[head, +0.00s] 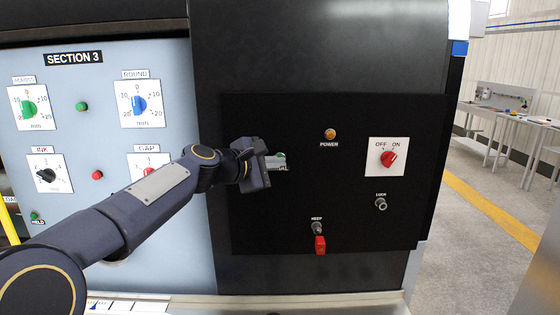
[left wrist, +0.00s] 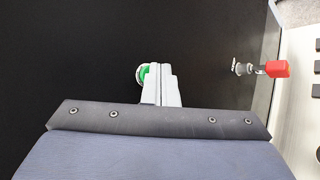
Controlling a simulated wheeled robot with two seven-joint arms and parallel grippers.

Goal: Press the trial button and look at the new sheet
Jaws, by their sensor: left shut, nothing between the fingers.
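The green trial button (head: 281,156) sits on the black control panel, its label partly hidden by my left gripper. My left gripper (head: 277,163) is shut and empty, with its fingertips at the button. In the left wrist view the closed fingers (left wrist: 163,84) cover part of the green button (left wrist: 146,72). I cannot tell whether they touch it or whether it is pressed in. I cannot make out a new sheet. My right gripper is not in view.
The black panel (head: 350,225) also carries an amber power lamp (head: 330,134), a red OFF/ON knob (head: 388,158), a lock (head: 381,203) and a keep switch with a red tag (head: 320,245). The Section 3 panel (head: 110,73) with several dials is left. Open floor lies right.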

